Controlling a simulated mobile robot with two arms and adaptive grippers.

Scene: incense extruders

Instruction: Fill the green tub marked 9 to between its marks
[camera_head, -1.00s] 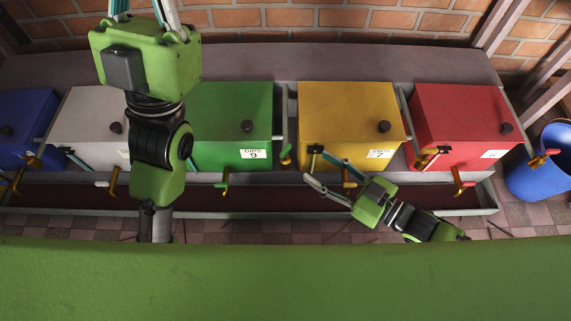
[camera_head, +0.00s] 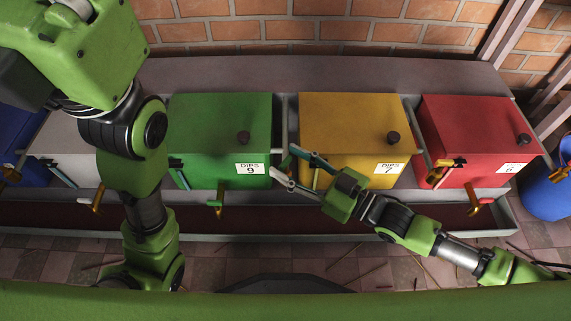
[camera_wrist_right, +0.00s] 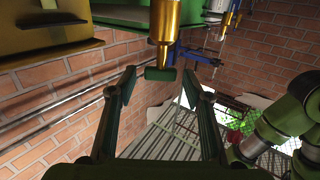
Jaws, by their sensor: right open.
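The green tub marked 9 (camera_head: 220,125) stands in the row along the wall, with a dark knob on its flat top and its label (camera_head: 251,169) facing front. Its level marks and contents do not show. A brass tap (camera_head: 219,195) hangs at its front. My right gripper (camera_head: 282,162) is open by the gap between the green and yellow tubs. In the right wrist view, a brass fitting (camera_wrist_right: 166,25) with a green end (camera_wrist_right: 158,74) hangs ahead, between the open fingers (camera_wrist_right: 157,88); I cannot tell whether they touch it. My left gripper is out of view.
The yellow tub marked 7 (camera_head: 345,120) and the red tub marked 6 (camera_head: 470,130) stand to the right. A white tub (camera_head: 60,140) stands to the left, partly behind my left arm. A dark trough (camera_head: 330,217) runs below. A blue bin (camera_head: 550,190) is at the far right.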

